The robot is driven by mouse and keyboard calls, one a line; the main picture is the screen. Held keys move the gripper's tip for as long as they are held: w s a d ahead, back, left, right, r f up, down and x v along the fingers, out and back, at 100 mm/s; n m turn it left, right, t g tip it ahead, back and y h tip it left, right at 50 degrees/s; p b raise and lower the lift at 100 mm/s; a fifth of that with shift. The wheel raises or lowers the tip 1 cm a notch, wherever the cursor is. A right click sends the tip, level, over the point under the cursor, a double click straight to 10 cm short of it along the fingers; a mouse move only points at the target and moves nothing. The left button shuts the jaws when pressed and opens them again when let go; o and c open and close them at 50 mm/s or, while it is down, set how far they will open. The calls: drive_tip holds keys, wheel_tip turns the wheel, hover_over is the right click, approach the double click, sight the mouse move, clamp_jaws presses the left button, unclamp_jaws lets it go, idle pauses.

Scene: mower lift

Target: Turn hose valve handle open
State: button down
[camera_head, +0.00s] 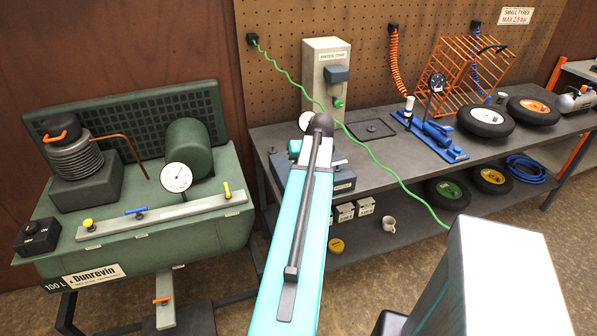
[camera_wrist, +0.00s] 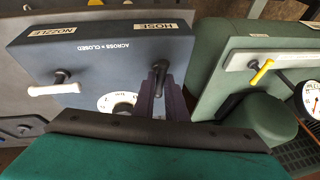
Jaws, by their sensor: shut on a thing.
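In the wrist view a dark grey valve box (camera_wrist: 100,62) carries the labels NOZZLE, HOSE and "ACROSS = CLOSED". The hose valve handle (camera_wrist: 146,76) stands by the HOSE label; its dark pivot shows, and the rest is largely hidden at my jaws. My gripper (camera_wrist: 163,78), with purple fingers, is shut on it. The nozzle valve handle (camera_wrist: 55,89), white, lies crosswise at the left, apart from my gripper. A round dial (camera_wrist: 118,101) shows partly below the handle. In the head view my arm hides the gripper and most of the box (camera_head: 343,183).
The green compressor (camera_head: 140,245), with gauge and coloured valve levers, stands at the left, close beside the box in the wrist view (camera_wrist: 225,60).

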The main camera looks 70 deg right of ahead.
drive_tip(key=shift+w+d+r+n, duration=0.1)
drive_tip(key=shift+w+d+n, duration=0.05)
drive_tip(key=shift+n, duration=0.45)
drive_tip(key=shift+t, duration=0.3)
drive_tip(key=c, duration=1.8)
unclamp_jaws()
drive_tip(key=shift+b+v, duration=1.55)
drive_tip(key=shift+v, duration=5.3)
drive_tip(key=shift+d, duration=0.2)
